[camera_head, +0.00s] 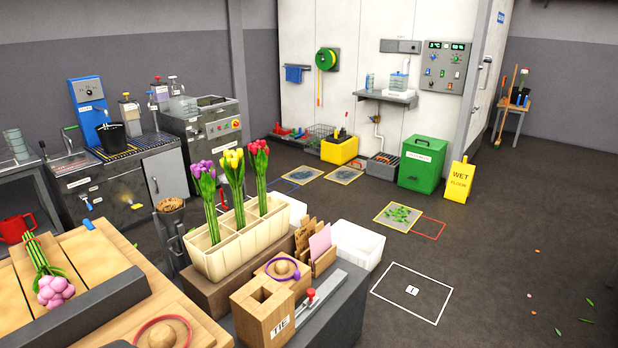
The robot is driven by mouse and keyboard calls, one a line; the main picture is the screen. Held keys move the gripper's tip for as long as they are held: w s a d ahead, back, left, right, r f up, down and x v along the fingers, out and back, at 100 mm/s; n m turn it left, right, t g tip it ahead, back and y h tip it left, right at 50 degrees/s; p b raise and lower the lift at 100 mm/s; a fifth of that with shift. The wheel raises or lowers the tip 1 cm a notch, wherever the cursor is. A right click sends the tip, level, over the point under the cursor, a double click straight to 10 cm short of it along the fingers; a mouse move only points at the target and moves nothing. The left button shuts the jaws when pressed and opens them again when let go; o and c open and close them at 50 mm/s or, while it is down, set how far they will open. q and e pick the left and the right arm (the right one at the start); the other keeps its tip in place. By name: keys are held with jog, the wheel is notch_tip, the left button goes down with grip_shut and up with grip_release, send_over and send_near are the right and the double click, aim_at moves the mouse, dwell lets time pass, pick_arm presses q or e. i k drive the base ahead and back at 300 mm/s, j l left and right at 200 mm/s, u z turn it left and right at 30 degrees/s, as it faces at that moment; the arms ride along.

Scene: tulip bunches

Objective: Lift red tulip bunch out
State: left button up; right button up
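The red tulip bunch (259,164) stands upright in the right compartment of a cream divided bin (226,261), its stems down inside and its lower ends hidden. A yellow tulip bunch (232,172) stands in the middle compartment and a purple tulip bunch (205,184) in the left one. The bin rests on a brown wooden block on the dark bench. Neither of my grippers shows in the head view.
A pink tulip bunch (56,289) lies on the wooden table at left. A wooden box marked TIE (262,312), a twine spool (283,268) and a white crate (357,244) are near the bin. Floor to the right is mostly open, with a white-outlined square (436,321).

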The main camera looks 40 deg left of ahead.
aim_at(260, 149)
jog(key=i+l+u, duration=0.1)
jog(key=i+u, duration=0.2)
jog(key=i, duration=0.25)
jog(key=i+l+u, duration=0.2)
jog(key=i+u, duration=0.15)
jog(key=i, duration=0.2)
jog(key=i+l+u, duration=0.3)
jog(key=i, duration=0.25)
